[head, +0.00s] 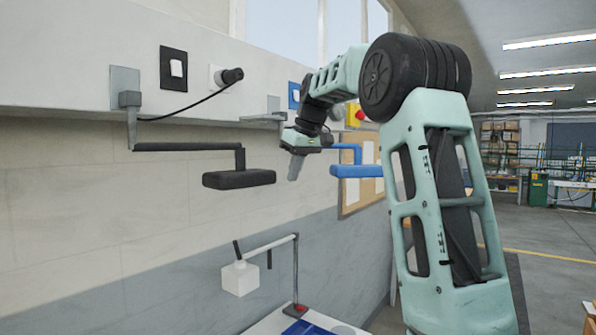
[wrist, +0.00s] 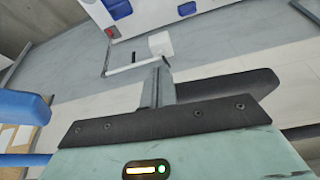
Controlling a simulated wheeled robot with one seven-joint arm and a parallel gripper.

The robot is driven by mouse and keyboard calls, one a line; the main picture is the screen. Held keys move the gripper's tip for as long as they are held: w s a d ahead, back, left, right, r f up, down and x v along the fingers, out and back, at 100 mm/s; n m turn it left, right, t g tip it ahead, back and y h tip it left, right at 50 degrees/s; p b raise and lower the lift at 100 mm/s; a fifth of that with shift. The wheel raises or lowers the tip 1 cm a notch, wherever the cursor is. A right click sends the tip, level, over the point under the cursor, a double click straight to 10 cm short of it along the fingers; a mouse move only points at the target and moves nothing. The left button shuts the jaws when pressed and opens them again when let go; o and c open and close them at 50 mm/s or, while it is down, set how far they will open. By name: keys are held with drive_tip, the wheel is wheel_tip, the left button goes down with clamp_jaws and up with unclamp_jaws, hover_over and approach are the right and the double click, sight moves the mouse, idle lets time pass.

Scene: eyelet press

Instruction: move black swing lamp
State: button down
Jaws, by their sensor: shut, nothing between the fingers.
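The black swing lamp (head: 239,179) hangs at the end of a dark jointed arm from a grey wall plate, at the left of the head view. In the wrist view its dark head (wrist: 245,82) shows to the right of the fingers, partly hidden behind my gripper's edge. My gripper (head: 294,172) is just right of the lamp head in the head view, pointing down. It is shut and empty. The fingers also show in the wrist view (wrist: 157,84). I cannot tell whether they touch the lamp; a small gap shows in the head view.
A blue swing lamp (head: 356,171) is close behind my gripper on the right. A white block-headed lamp (head: 240,278) stands lower on a bench. Black and blue switches and a black plug (head: 232,75) with a cable are on the wall ledge. Open floor lies at right.

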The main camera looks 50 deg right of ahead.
drive_tip(key=b+v, duration=0.1)
drive_tip(key=v, duration=0.8)
drive_tip(key=shift+r, duration=0.45)
